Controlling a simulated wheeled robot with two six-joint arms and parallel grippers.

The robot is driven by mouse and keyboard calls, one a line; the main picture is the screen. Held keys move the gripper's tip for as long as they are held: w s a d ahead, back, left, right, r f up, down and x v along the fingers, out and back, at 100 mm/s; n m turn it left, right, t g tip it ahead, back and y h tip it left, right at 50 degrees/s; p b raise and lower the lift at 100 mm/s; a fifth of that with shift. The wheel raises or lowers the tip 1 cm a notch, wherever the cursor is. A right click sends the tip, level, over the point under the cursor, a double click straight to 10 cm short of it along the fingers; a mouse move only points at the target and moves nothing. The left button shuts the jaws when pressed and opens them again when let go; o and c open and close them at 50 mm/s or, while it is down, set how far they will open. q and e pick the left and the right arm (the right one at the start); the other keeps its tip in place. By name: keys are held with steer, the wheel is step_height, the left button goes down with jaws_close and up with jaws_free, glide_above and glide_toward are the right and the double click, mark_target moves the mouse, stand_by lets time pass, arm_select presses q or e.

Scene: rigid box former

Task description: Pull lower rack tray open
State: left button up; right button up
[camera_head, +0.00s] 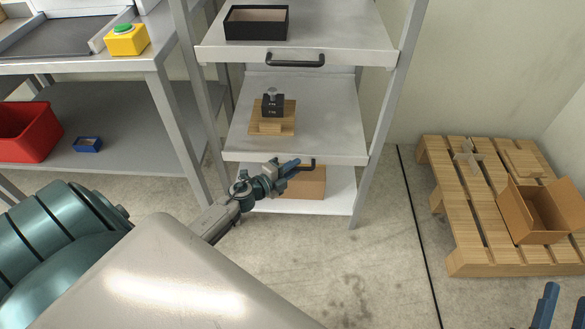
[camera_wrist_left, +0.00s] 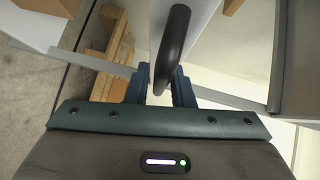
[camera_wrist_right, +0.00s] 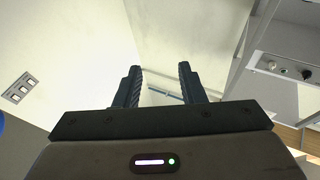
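The lower rack tray (camera_head: 335,130) is a pale grey shelf in the middle of the rack. Its black bar handle (camera_head: 312,166) is on the front edge, mostly hidden by my left gripper (camera_head: 287,170). In the left wrist view the handle (camera_wrist_left: 173,48) passes between the fingertips of my left gripper (camera_wrist_left: 160,85). Those fingers are apart, with a gap showing beside the bar. A black weight (camera_head: 272,103) stands on a wooden block (camera_head: 283,126) on the tray. My right gripper (camera_wrist_right: 160,85) is open and empty; its fingertips (camera_head: 562,308) show at the lower right of the head view.
The upper tray (camera_head: 350,40) has its own handle (camera_head: 295,60) and a black box (camera_head: 256,22). A cardboard piece (camera_head: 305,184) lies on the bottom shelf. A pallet (camera_head: 455,215) with an open carton (camera_head: 540,212) stands right. The floor before the rack is clear.

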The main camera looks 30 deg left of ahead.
arm_select(q)
jaws_close()
